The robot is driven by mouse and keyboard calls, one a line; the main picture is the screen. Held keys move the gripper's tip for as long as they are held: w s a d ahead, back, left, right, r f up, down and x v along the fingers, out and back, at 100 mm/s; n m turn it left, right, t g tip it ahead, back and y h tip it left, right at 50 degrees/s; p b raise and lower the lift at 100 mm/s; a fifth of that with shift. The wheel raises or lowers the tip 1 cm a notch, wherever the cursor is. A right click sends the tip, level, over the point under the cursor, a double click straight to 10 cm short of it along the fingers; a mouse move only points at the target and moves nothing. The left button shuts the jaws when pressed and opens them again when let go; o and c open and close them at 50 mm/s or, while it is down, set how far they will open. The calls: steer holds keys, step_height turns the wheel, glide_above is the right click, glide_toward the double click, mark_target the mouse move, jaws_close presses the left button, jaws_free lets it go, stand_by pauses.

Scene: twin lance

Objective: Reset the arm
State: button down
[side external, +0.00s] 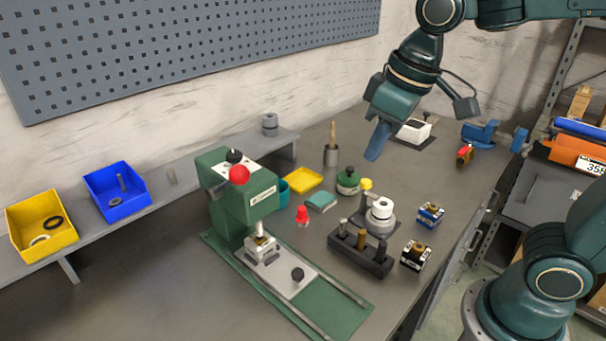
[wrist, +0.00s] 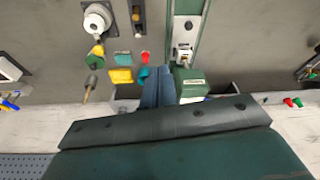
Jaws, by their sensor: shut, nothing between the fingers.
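My gripper (side external: 377,141) hangs over the back part of the grey workbench, with its blue fingers shut and nothing between them. It points down and is apart from everything on the bench. In the wrist view the closed fingers (wrist: 158,86) show from above, with the dark gripper body filling the bottom of the picture. In the side view the upper arm runs out of the top right.
A green press (side external: 243,195) stands left of centre. A blue vise (side external: 480,133) stands at the back right.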

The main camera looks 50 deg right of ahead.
steer(key=s+d+f+m+t, duration=0.2)
steer(key=s+d, duration=0.4)
steer(key=s, duration=0.4)
steer(key=shift+s+m+h, duration=0.2)
steer(key=shift+m+h, duration=0.1)
